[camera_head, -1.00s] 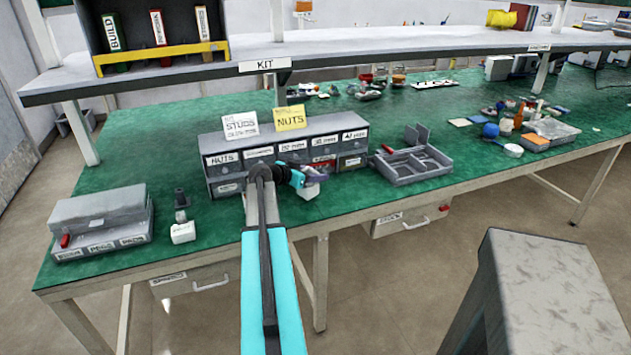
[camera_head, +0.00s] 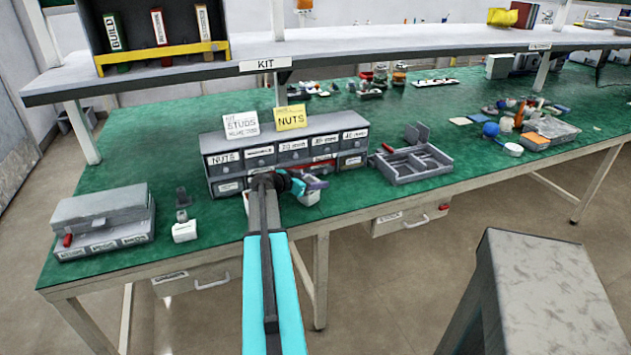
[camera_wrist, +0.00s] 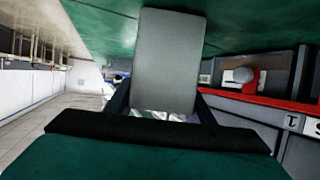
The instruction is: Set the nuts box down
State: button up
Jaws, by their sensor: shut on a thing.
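The nuts box is a small pale grey-white box (camera_head: 309,198) in front of the drawer cabinet, near the table's front edge, partly hidden by my gripper (camera_head: 298,184). In the wrist view a plain grey face of the box (camera_wrist: 166,60) fills the middle, between dark fingers, with pale blurred contents at its lower end. My gripper is shut on it. Whether the box touches the green tabletop (camera_head: 345,205) cannot be told. A yellow card reading NUTS (camera_head: 290,117) stands on the cabinet.
The grey labelled drawer cabinet (camera_head: 226,171) is close behind my gripper. It shows at the right of the wrist view with a red drawer edge (camera_wrist: 250,98). A divided grey tray (camera_head: 405,172) lies to the right. A white-based holder (camera_head: 184,230) and grey case (camera_head: 100,215) are left.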

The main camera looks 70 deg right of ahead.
jog(key=shift+f, duration=0.1)
jog(key=o, duration=1.3)
jog(key=shift+c, duration=0.2)
jog(key=b+v, duration=0.2)
jog(key=v, duration=1)
